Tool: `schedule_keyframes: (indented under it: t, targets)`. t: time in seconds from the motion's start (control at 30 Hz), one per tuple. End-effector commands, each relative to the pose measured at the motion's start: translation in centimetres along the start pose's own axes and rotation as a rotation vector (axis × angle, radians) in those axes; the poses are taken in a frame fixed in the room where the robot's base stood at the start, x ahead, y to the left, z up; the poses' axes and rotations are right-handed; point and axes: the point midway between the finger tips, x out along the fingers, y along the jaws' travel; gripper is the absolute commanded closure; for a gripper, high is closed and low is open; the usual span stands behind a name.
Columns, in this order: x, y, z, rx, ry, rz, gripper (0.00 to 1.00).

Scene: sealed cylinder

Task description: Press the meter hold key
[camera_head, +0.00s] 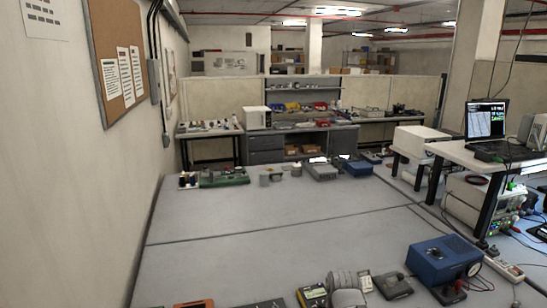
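A small dark device with yellow edges (312,295) lies at the bottom edge of the view and may be the meter. It is cut off or small, and no hold key can be made out on it.
Rounded grey shapes (343,281) sit at the bottom centre; I cannot tell what they are. A dark grey box (393,285) lies beside them. A white table (455,152) with a laptop (485,122) stands right. The middle of the grey surface (270,215) is clear.

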Motion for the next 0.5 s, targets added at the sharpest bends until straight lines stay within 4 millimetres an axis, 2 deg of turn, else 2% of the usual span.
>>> schedule_keyframes:
  t: [0.03, 0.07, 0.5]
  targets:
    - [-0.01, -0.01, -0.01, 0.0, 0.0, 0.0, 0.02]
    - [-0.01, -0.01, -0.01, 0.001, 0.0, 0.0, 0.07]
    - [0.0, -0.03, -0.02, 0.002, 0.0, 0.0, 0.89]
